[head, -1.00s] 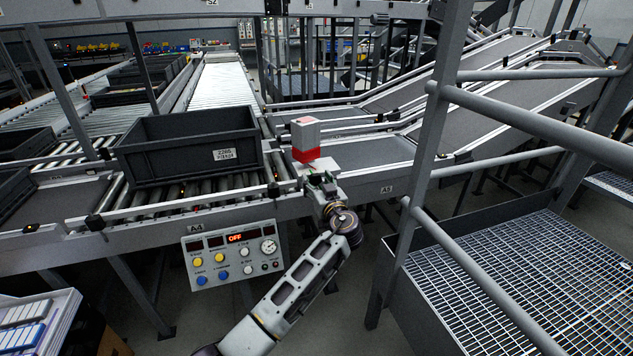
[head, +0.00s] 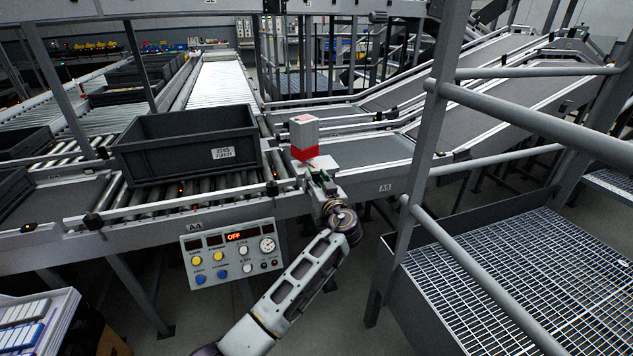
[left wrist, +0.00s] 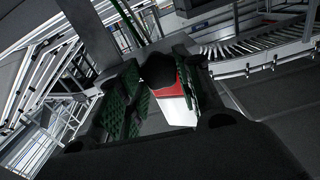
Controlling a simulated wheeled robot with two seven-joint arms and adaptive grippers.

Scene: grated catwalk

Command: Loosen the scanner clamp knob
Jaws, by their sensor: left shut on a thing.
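The scanner (head: 305,134) is a grey box with a red lower part, standing at the side rail of the conveyor. In the left wrist view its red and white body (left wrist: 178,98) shows between my fingers, behind a dark round knob (left wrist: 158,71). My left gripper (head: 320,181) is right below the scanner, and its green-padded fingers (left wrist: 160,90) are shut around the knob. In the head view the knob is hidden behind the gripper. My right gripper is in neither view.
A grey crate (head: 190,146) sits on the rollers left of the scanner. A control panel (head: 230,254) marked A4, with its display reading OFF, hangs below the rail. A grey railing post (head: 420,170) and a grated walkway (head: 520,270) stand to the right.

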